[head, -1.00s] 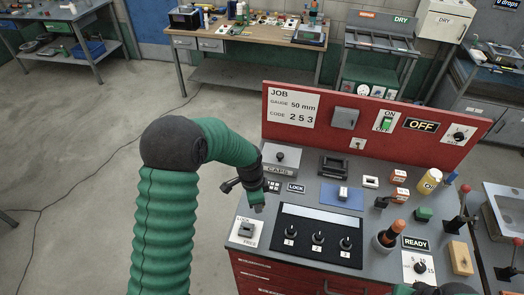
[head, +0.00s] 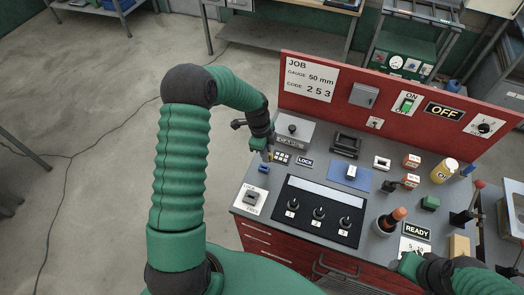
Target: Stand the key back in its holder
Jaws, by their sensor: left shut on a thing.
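My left gripper (head: 264,149) is at the left edge of the bench, beside the grey CAPS box and above the dark keypad. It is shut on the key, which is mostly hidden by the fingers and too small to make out. A small blue block (head: 264,169) stands on the bench just below the gripper, apart from it; it may be the holder, but I cannot tell. My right gripper (head: 408,264) is at the bench's front edge near the READY plate; its jaws are not clear.
The CAPS box (head: 293,131) and LOCK plate (head: 305,161) are close to the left gripper. The LOCK/FREE switch (head: 251,198) is nearer the front. A black panel with three knobs (head: 318,215) fills the middle. The red back panel (head: 391,102) bounds the far side.

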